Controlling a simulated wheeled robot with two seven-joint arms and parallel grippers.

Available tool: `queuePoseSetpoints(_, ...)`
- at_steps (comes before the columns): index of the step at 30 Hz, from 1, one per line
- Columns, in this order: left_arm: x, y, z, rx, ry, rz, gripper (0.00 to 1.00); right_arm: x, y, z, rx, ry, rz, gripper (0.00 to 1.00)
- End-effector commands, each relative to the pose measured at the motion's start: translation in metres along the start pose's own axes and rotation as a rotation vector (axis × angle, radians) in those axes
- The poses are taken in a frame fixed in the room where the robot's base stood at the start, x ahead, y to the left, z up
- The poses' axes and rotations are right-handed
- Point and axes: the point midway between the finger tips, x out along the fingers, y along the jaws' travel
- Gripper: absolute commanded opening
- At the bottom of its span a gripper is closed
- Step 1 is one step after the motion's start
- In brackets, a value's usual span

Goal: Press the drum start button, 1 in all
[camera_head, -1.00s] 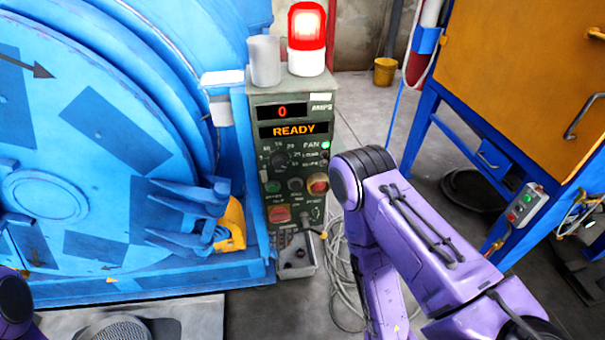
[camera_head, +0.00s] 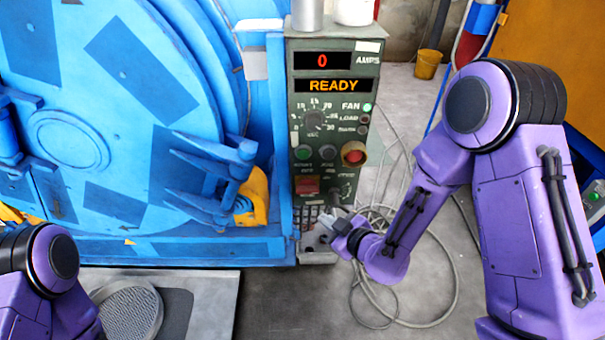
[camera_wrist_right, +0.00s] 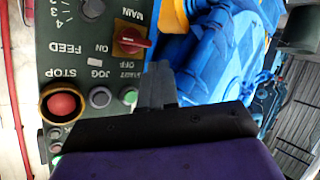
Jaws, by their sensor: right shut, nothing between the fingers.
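The green control panel (camera_head: 335,105) stands right of the blue drum machine, its display reading 0 AMPS and READY. The green start button (camera_head: 303,152) is at the left of the lower button row and looks unlit. It also shows in the right wrist view (camera_wrist_right: 130,95), where the lettering is upside down. My right gripper (camera_head: 328,224) is shut and empty, low in front of the panel, below the button in the head view. In the right wrist view its fingers (camera_wrist_right: 158,75) appear beside the start button; I cannot tell whether they touch the panel. My left gripper is out of view.
Next to the start button are a grey jog button (camera_head: 328,152) and a red stop button (camera_head: 354,153). A red main switch (camera_head: 306,186) is below. The blue drum (camera_head: 70,140) is close on the left. Loose cables (camera_head: 430,318) lie on the floor.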

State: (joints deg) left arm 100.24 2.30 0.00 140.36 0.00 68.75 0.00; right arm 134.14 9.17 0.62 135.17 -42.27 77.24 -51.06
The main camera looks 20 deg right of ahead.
Motion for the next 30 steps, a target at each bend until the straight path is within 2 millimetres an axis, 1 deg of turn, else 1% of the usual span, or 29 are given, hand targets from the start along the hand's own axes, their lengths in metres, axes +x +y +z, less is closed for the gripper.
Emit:
queuePoseSetpoints(1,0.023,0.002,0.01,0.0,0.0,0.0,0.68,0.013,0.002,-0.017,-0.118,0.106,-0.001,0.0)
queuePoseSetpoints(3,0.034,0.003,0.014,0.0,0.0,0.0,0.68,0.017,0.007,-0.049,-0.277,0.227,0.001,0.0)
queuePoseSetpoints(6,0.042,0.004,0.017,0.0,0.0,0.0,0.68,0.015,0.011,-0.082,-0.436,0.344,0.016,0.0)
queuePoseSetpoints(9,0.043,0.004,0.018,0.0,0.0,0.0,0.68,0.012,0.012,-0.098,-0.511,0.395,0.024,0.0)
queuePoseSetpoints(12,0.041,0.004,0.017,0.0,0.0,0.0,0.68,0.011,0.013,-0.101,-0.526,0.403,0.025,0.0)
queuePoseSetpoints(20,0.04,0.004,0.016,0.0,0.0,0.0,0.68,0.013,0.014,-0.101,-0.521,0.399,0.023,0.0)
queuePoseSetpoints(23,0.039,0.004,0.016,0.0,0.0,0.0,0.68,0.018,0.019,-0.102,-0.519,0.399,0.024,0.0)
queuePoseSetpoints(30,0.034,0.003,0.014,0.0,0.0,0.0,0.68,0.045,0.041,-0.105,-0.519,0.398,0.025,0.0)
